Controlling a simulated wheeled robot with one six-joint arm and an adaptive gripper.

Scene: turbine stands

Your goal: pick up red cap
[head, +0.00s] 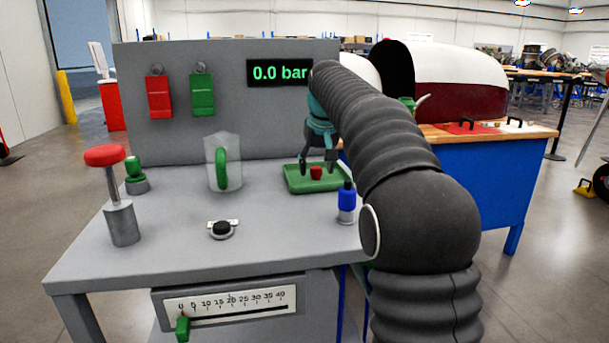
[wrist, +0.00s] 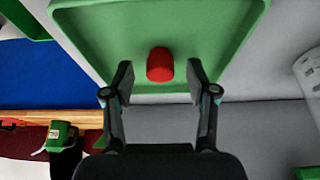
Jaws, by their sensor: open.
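The red cap (head: 316,173) is a small red cylinder in the green tray (head: 293,183) on the grey bench. In the wrist view the cap (wrist: 160,64) lies between and slightly beyond the fingertips, inside the tray (wrist: 95,40) near one rim. My gripper (head: 318,170) is above the tray, pointing down, with its fingers apart on either side of the cap. In the wrist view my gripper (wrist: 160,85) is open and empty, with a gap between each finger and the cap.
A blue-capped bottle (head: 347,202) stands right of the tray's front. A clear cover over a green handle (head: 222,165) stands left of it. A black button (head: 222,229) and a red-topped post (head: 105,156) are further left. The panel (head: 225,120) rises behind the tray.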

